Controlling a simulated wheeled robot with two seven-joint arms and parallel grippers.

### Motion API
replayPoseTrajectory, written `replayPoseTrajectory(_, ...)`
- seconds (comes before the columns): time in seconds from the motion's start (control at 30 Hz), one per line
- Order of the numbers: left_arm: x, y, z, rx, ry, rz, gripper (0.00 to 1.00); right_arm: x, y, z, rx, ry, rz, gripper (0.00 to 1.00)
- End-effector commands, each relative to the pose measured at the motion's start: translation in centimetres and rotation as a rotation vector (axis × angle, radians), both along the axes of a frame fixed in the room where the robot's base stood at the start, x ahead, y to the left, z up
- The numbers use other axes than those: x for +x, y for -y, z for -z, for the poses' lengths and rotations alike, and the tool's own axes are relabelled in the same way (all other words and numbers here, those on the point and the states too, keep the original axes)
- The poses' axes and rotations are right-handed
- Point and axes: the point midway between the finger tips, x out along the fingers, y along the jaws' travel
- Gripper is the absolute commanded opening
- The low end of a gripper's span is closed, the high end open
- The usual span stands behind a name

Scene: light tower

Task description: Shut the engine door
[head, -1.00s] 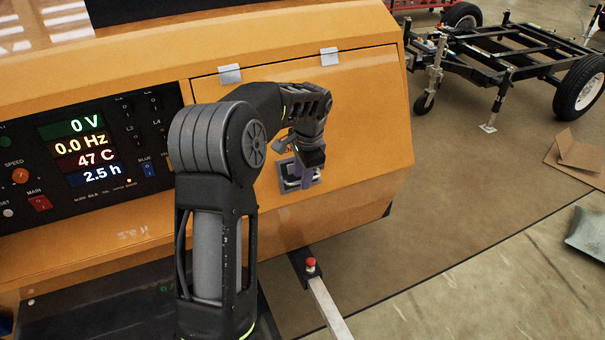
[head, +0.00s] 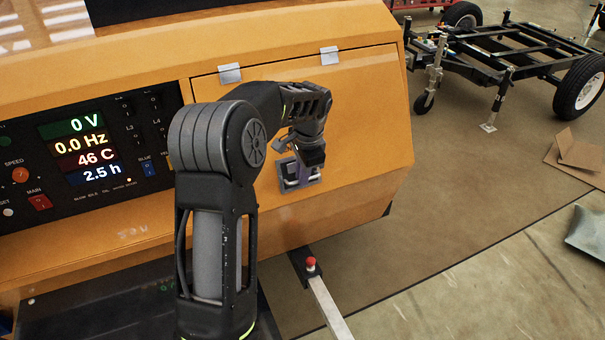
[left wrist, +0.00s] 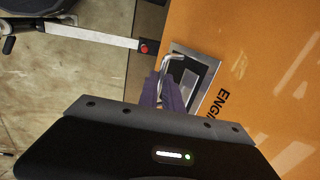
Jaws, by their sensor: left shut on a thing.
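The engine door (head: 361,125) is the orange panel right of the control panel, hung from two pale hinges along its top edge. It lies level with the housing around it in the head view. Its latch (head: 314,178), a metal plate with a recess and a handle, sits low on the door; it also shows in the left wrist view (left wrist: 207,76), beside the letters "ENGI". My left gripper (head: 296,178) is at the latch, with its purple fingers (left wrist: 164,88) shut on the metal handle (left wrist: 173,61). My arm hides part of the door's left side. My right gripper is not in view.
A control panel (head: 95,150) with lit readouts is left of the door. A pale bar with a red knob (head: 311,263) sticks out below the housing. A wheeled black trailer frame (head: 500,60) and cardboard (head: 577,155) are at the right. The floor between is clear.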

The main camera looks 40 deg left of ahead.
Motion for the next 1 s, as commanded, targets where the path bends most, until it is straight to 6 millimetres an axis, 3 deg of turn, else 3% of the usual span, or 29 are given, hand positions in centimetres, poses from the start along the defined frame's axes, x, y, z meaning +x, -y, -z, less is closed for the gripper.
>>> replayPoseTrajectory(0.83, 0.0, 0.0, 0.0, 0.000, 0.001, 0.000, 0.00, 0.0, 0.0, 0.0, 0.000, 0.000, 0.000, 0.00)
replayPoseTrajectory(1.0, 0.6, -1.0, 1.2, 0.042, 0.022, -0.001, 0.00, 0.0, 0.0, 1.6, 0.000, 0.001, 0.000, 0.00)
